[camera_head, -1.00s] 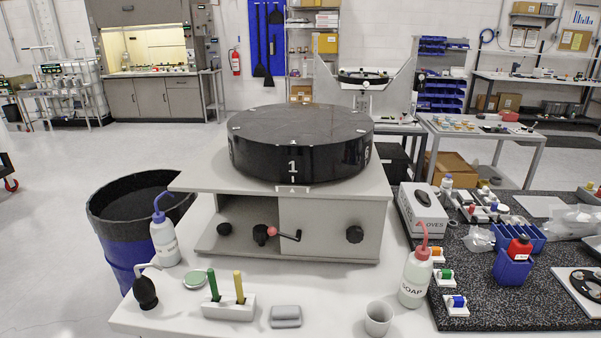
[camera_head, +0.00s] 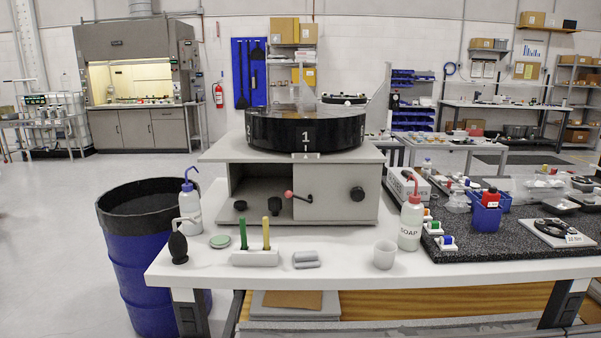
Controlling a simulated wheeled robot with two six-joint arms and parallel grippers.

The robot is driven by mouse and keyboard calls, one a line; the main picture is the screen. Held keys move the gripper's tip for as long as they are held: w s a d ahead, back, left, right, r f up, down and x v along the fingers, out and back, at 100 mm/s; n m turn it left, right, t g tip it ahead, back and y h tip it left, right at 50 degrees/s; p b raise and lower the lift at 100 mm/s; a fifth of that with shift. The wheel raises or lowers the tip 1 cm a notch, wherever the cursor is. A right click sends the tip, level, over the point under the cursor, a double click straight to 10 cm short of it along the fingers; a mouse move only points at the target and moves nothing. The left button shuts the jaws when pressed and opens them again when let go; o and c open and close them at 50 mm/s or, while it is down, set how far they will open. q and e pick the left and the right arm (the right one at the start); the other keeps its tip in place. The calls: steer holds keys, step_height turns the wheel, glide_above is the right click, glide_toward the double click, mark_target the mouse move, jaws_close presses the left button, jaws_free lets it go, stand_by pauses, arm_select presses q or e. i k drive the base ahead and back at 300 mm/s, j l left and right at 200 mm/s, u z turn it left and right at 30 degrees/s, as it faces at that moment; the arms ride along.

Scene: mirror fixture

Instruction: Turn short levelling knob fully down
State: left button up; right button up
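The grey mirror fixture (camera_head: 318,212) stands on the white table and carries a black round disc (camera_head: 268,131) marked with numbers. In the open bay at its lower left are two black knobs, a low one (camera_head: 240,205) and a taller one (camera_head: 275,204) to its right. Another black knob (camera_head: 357,194) sits on the closed front panel. A crank with a red ball end (camera_head: 298,196) lies between the taller knob and that panel. I cannot tell how far any knob is turned. Neither of my grippers is in view.
The white table (camera_head: 340,263) holds wash bottles, a brush holder (camera_head: 255,258), a grey block (camera_head: 306,259) and a white cup (camera_head: 384,254) in front of the fixture. A blue bin (camera_head: 145,270) stands at the left. A speckled mat (camera_head: 480,246) with small parts lies at the right.

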mark_target(239, 205)
steer(key=i+j+z, duration=0.1)
steer(key=j+z, duration=0.3)
steer(key=i+j+z, duration=0.1)
steer(key=z, duration=0.3)
steer(key=j+z, duration=0.4)
